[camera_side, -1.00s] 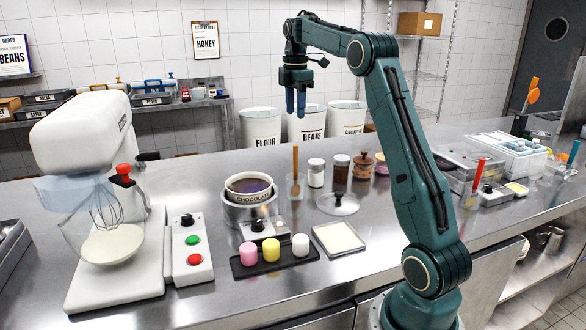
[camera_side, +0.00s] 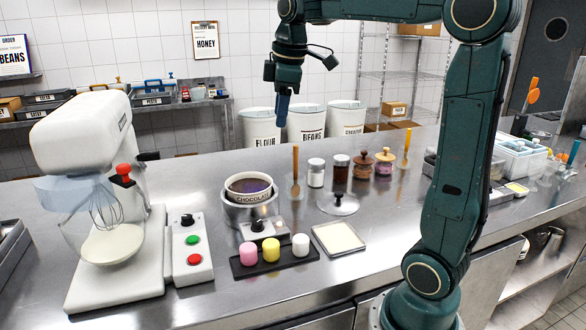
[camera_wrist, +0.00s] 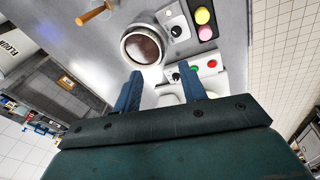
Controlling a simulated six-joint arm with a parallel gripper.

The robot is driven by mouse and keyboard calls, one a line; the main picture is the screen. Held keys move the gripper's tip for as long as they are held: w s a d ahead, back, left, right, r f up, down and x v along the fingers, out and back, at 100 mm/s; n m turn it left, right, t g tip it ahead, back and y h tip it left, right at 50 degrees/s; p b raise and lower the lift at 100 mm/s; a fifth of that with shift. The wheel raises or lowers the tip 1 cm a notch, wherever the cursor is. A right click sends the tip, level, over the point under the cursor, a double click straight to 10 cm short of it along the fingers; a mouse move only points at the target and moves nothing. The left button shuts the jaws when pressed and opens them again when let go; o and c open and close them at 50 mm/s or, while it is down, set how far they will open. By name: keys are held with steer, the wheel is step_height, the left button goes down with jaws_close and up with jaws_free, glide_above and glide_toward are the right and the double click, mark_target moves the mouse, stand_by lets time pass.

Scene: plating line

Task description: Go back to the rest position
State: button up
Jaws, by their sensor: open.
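My gripper (camera_side: 282,104) hangs in the air above the far part of the steel counter, in front of the flour bin, with nothing under its tips nearby. In the wrist view its two blue fingers (camera_wrist: 162,92) stand apart with nothing between them. The chocolate pot (camera_side: 249,187) sits on its warmer below and left of my gripper. The pot also shows in the wrist view (camera_wrist: 142,47), beyond the fingertips.
A stand mixer (camera_side: 85,150) with a whisk is at the left, a button box (camera_side: 187,250) beside it. A dark tray (camera_side: 240,267) holds pink, yellow and white pieces. Jars (camera_side: 316,173), a glass lid (camera_side: 338,204) and a pale square tray (camera_side: 339,237) stand right of the pot.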

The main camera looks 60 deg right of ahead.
steer(key=s+a+f+m+t, duration=0.1)
steer(key=s+a+f+m, duration=0.2)
steer(key=s+a+f, duration=0.2)
steer(key=s+a+f+m+t+y, duration=0.1)
steer(key=s+a+f+m+t, duration=0.1)
steer(key=s+a, duration=0.7)
step_height(320, 180, down, 3)
steer(key=s+m, duration=0.1)
steer(key=s, duration=0.1)
steer(key=shift+s+r, duration=0.15)
steer(key=shift+s, duration=0.2)
